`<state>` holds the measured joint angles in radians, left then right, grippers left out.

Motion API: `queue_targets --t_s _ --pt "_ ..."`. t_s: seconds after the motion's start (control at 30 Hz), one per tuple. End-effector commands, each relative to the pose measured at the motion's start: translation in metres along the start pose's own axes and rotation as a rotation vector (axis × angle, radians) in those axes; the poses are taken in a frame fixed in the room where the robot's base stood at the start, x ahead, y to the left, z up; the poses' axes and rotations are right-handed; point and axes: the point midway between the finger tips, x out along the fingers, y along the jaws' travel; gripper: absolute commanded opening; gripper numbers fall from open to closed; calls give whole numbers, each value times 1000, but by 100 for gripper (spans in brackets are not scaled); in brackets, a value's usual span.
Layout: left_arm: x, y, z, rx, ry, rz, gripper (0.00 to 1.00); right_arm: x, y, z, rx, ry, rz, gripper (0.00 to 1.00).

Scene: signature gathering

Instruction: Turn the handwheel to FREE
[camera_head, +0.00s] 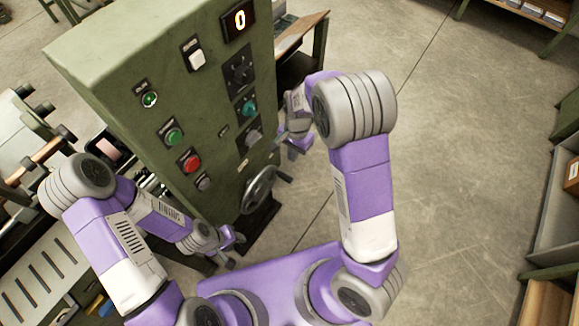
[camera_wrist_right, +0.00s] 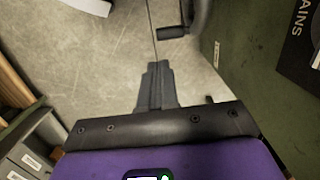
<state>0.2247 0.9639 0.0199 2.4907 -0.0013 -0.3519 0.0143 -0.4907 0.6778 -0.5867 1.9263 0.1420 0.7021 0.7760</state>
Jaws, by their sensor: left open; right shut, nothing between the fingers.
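The handwheel (camera_head: 259,190) is a grey wheel low on the front of the green control cabinet (camera_head: 205,120), with a crank handle (camera_head: 284,176) pointing out to the right. Its rim and dark handle (camera_wrist_right: 172,33) also show at the top of the right wrist view. No FREE mark is readable. My right gripper (camera_head: 289,138) is above the handwheel near the cabinet's right edge, partly hidden by my arm. In the right wrist view its fingers (camera_wrist_right: 155,82) are shut and empty, apart from the handle. My left gripper (camera_head: 232,244) is open, below and left of the wheel, apart from it.
The cabinet carries a display (camera_head: 239,20) reading 0, a white switch (camera_head: 194,54), dark knobs, a teal knob (camera_head: 248,107), a green button (camera_head: 174,136) and a red button (camera_head: 190,160). Equipment crowds the left. A shelf (camera_head: 560,205) stands far right; the floor between is clear.

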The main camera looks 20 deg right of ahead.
Motion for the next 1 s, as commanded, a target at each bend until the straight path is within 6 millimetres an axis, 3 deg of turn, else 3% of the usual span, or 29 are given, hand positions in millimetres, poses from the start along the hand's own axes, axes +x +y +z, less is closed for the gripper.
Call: queue_targets --t_s 0.03,0.17,0.37,0.7,1.0 --pt "-5 2 0 0 0 0 43 -14 -4 0 14 6 -5 0" --pt "-3 1 0 0 0 0 43 -16 -4 1 34 7 -2 0" --pt "9 -4 0 0 -1 0 43 17 -4 0 33 6 0 0" --pt "33 -13 -1 0 -1 0 43 89 -4 0 32 5 0 0" --pt "44 -16 -2 0 -1 0 43 119 -5 0 31 7 -2 0"
